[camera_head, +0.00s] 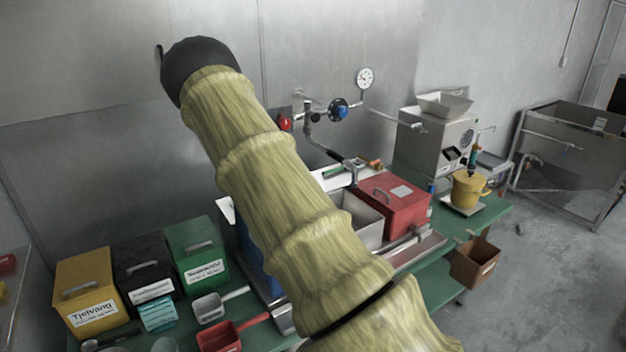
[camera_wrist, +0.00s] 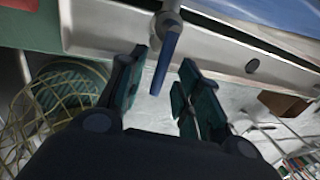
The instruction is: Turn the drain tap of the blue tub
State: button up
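In the wrist view, the drain tap's blue lever (camera_wrist: 166,62) hangs from a grey tap body (camera_wrist: 171,12) in front of a pale metal edge. The blue tub (camera_wrist: 275,14) shows at the upper right. In the head view only a blue strip of the tub (camera_head: 248,252) shows beside my sleeved arm, which hides the tap and my gripper. My gripper (camera_wrist: 160,75) is open in the wrist view, one dark green finger on each side of the lever. I see gaps on both sides; whether the lever is at fingertip depth is hard to tell.
Yellow (camera_head: 88,290), black (camera_head: 145,268) and green (camera_head: 196,250) boxes stand left on the green table. A red-lidded box (camera_head: 395,208) stands right of my arm. In the wrist view, a netted round bin (camera_wrist: 70,88) is close on the left.

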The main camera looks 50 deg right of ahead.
jog(key=shift+a+r, duration=0.1)
notch_tip(320, 180, up, 12)
jog(key=a, duration=0.2)
jog(key=shift+w+f, duration=0.2)
jog(key=shift+w, duration=0.2)
jog(key=shift+f, duration=0.1)
dwell(0.6)
